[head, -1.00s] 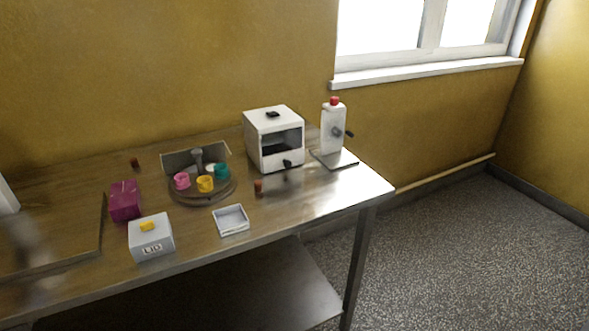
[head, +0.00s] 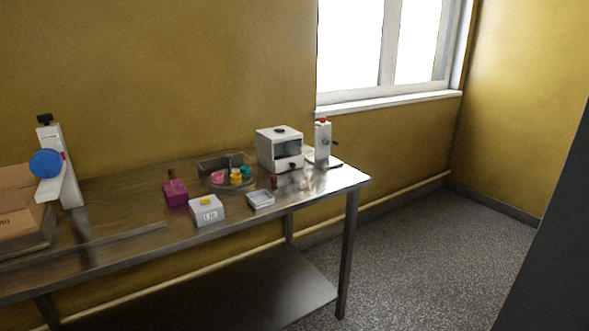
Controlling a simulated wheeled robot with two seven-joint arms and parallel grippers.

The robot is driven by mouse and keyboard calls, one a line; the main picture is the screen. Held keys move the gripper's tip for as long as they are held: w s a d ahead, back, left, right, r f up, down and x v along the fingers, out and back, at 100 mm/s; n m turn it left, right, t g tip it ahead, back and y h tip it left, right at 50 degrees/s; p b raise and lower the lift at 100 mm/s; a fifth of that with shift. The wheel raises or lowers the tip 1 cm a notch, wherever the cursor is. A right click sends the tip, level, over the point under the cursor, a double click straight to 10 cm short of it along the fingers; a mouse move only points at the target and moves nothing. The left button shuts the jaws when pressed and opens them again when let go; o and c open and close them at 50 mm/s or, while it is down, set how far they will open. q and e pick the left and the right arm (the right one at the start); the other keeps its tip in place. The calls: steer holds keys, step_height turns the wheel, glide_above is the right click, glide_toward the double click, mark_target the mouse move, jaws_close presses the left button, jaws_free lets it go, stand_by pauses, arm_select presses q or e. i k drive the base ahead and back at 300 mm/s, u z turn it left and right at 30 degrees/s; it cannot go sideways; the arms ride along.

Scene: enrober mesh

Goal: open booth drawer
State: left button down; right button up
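Neither of my grippers is in view.
The metal-edged table (head: 130,245) also holds a white bottle device (head: 322,140), a round carousel with coloured cups (head: 235,178), a purple box (head: 175,193), a LID box (head: 207,212), a small tray (head: 261,200), and cardboard boxes (head: 18,215). Floor right of the table is clear.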

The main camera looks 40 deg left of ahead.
mark_target(293, 163)
steer(key=u, duration=0.95)
steer(key=i, duration=0.95)
steer(key=u, duration=0.65)
